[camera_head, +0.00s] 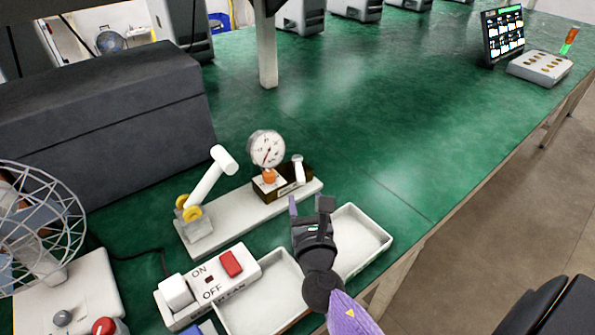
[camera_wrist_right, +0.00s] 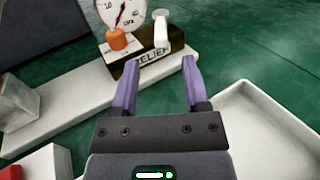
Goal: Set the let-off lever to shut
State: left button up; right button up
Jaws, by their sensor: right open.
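The let-off lever (camera_head: 298,168) is a short white lever on a dark block labelled "RELIEF" (camera_head: 285,187), at the right end of a long pale base (camera_head: 228,218). It stands roughly upright in the head view, and also shows in the right wrist view (camera_wrist_right: 161,32). A round white gauge (camera_head: 266,149) with an orange fitting stands left of it. My right gripper (camera_head: 308,204) is open and empty, in front of the block and apart from the lever. In the wrist view its purple fingers (camera_wrist_right: 157,85) point toward the "RELIEF" label. My left gripper is not in view.
A white pump handle (camera_head: 211,177) with yellow wheels stands at the base's left end. In front are an ON/OFF switch box (camera_head: 212,284) and white trays (camera_head: 362,240). A wire fan (camera_head: 35,225) and dark box (camera_head: 105,135) are left.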

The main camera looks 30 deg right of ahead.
aim_at(302, 182)
jog(key=b+x, duration=0.1)
jog(key=x, duration=0.7)
grip_shut()
dwell(1.2)
